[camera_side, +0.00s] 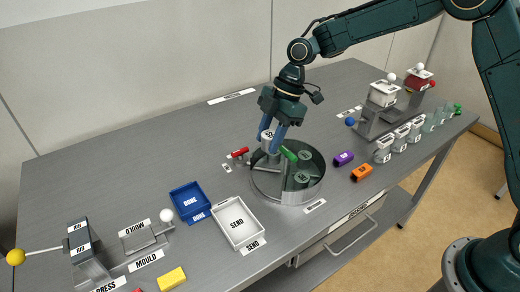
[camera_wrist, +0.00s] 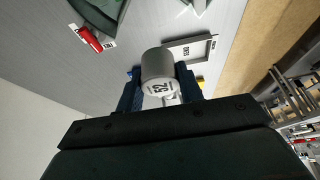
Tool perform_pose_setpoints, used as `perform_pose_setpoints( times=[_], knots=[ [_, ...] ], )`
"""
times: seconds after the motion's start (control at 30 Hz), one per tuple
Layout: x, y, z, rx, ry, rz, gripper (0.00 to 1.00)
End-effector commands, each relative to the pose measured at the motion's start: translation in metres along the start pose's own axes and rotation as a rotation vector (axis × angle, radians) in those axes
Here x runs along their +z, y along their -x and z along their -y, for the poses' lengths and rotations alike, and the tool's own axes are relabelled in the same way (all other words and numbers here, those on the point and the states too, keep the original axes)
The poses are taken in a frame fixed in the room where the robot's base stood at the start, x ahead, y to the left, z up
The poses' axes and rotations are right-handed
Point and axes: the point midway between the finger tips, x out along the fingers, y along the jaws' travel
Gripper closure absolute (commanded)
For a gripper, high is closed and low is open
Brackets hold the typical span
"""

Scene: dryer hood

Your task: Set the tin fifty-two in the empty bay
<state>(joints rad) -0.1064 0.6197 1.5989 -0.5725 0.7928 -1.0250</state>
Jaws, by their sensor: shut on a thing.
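My gripper (camera_side: 272,138) is shut on a grey cylindrical tin (camera_side: 267,136), held between the two blue fingers. In the wrist view the tin (camera_wrist: 158,75) shows its white end label reading 52. In the side view, the tin appears at the back left rim of a round, divided glass-walled dryer (camera_side: 261,190); I cannot tell its exact height over it. Green-topped round pieces (camera_side: 302,177) show inside the dryer, at the right and front. A green handle (camera_side: 288,153) crosses its middle. The back left of the dryer is partly hidden by my gripper.
A white SEND tray (camera_side: 238,222) and a blue DONE tray (camera_side: 190,200) stand left of the dryer. Glass jars (camera_side: 383,152) line the right edge.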

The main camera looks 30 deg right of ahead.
Motion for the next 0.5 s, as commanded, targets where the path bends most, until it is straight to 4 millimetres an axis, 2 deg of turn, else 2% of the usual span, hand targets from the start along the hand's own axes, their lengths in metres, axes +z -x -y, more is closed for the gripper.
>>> perform_pose_setpoints(
  times=[0.3,0.5],
  knots=[
    [0.023,-0.055,0.001,-0.003,-0.001,0.000,0.86],
    [0.030,-0.072,0.000,0.000,0.000,0.000,0.86]
  ],
)
